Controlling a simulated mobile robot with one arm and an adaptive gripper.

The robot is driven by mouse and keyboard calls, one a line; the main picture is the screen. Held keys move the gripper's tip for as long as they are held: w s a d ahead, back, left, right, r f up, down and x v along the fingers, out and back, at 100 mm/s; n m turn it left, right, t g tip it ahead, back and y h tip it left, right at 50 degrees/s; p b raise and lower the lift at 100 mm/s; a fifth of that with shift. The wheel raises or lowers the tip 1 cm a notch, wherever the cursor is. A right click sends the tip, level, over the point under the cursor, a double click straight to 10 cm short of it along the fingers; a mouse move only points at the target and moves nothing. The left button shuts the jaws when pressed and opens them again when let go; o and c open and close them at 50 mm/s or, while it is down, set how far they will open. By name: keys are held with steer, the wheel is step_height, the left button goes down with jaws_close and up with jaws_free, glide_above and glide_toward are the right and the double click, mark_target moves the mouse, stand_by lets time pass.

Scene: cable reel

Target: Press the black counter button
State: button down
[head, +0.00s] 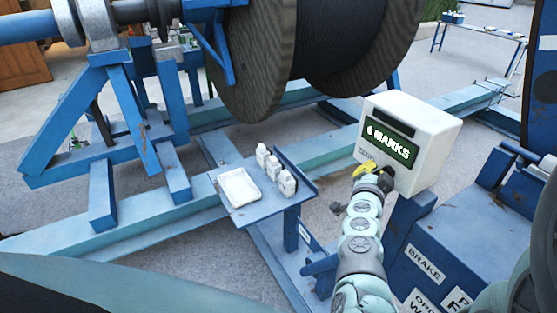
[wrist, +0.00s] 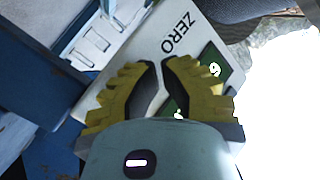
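The counter (head: 426,121) is a white box with a green display reading a digit and "MARKS". A dark bar runs along its upper front. My gripper (head: 367,165) is at the lower left of the box's front, with its yellow fingers close to the face. In the wrist view the yellow fingers (wrist: 160,64) are together at the tips, with nothing seen between them. They are over the counter's white face (wrist: 150,45), below the word "ZERO", and partly cover the green display (wrist: 232,77). I cannot make out the black button. Contact with the face cannot be told.
A small blue shelf (head: 240,216) left of my arm holds a white tray (head: 239,188) and several white bottles (head: 274,168). A large cable reel (head: 330,40) stands behind on blue beams. A blue cabinet marked "BRAKE" (head: 425,264) is at the right.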

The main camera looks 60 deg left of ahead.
steer(key=shift+w+d, duration=0.1)
steer(key=shift+w, duration=0.45)
stand_by(0.6)
steer(key=shift+s+r, duration=0.1)
steer(key=shift+s, duration=1)
steer(key=shift+a, duration=0.2)
steer(key=s, duration=0.5)
steer(key=shift+a, duration=0.15)
